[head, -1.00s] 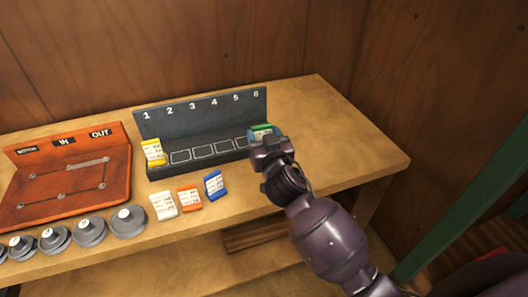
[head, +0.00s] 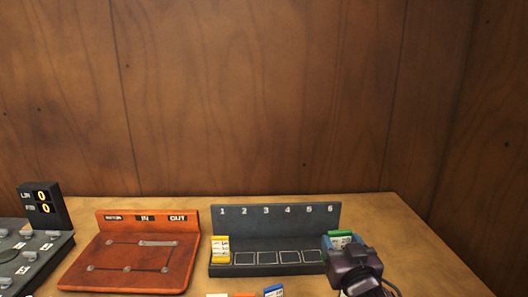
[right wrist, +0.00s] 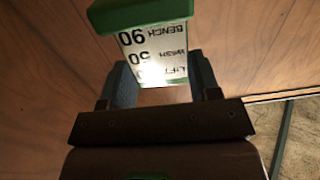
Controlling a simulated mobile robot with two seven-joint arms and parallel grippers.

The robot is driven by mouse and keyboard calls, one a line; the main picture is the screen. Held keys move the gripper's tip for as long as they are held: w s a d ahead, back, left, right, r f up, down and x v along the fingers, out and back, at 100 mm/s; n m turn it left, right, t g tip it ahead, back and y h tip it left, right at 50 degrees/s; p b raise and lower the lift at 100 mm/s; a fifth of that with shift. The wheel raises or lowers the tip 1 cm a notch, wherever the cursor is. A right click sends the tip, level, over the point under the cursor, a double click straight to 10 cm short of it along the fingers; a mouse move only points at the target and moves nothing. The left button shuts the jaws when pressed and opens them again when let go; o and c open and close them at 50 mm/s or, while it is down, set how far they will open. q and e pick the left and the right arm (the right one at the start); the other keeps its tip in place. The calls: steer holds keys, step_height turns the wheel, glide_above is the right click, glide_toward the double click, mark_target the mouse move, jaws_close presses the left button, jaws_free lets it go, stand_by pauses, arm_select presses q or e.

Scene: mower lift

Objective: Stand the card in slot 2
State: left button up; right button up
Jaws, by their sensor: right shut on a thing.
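The dark card rack (head: 275,218) stands on the bench, with slots numbered 1 to 6. Slot 2 (head: 244,258) is an empty outlined square. A yellow card (head: 220,250) stands in slot 1. My right gripper (head: 341,246) is at the slot 6 end, shut on a green-topped card (head: 341,237). The right wrist view shows this card (right wrist: 155,45) between the two fingers, its white face printed with "BENCH" and "90", upside down. The gripper hides slot 6, so I cannot tell whether the card touches the rack. My left gripper is not in view.
Left of the rack is an orange board (head: 150,217) marked IN and OUT, then a dark counter box (head: 42,205). Tops of an orange card (head: 243,295) and a blue card (head: 274,292) show at the bottom edge. A wooden wall (head: 260,100) rises behind.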

mark_target(338, 242)
steer(key=s+d+f+h, duration=0.1)
steer(key=s+d+f, duration=0.3)
steer(key=s+f, duration=0.35)
steer(key=shift+y, duration=0.5)
steer(key=w+a+r, duration=0.1)
steer(key=w+r, duration=0.1)
steer(key=w+a+r, duration=0.1)
steer(key=w+r, duration=0.2)
steer(key=w+a+r, duration=0.2)
steer(key=shift+w+r, duration=0.25)
steer(key=shift+r, duration=0.1)
steer(key=shift+w+a+r, duration=0.1)
steer(key=shift+w+a, duration=0.1)
steer(key=shift+w, duration=0.4)
steer(key=shift+w+a+r, duration=0.1)
steer(key=shift+w+a, duration=0.1)
steer(key=shift+w, duration=0.4)
steer(key=shift+w+d+f+m+h, duration=0.2)
steer(key=shift+f+h, duration=0.1)
steer(key=shift+f, duration=0.15)
steer(key=shift+w+d+f+m+h, duration=0.1)
steer(key=shift+f+m+h, duration=0.15)
steer(key=shift+f, duration=0.2)
steer(key=shift+d+f+h, duration=0.25)
steer(key=shift+f+h, duration=0.05)
steer(key=shift+h, duration=0.05)
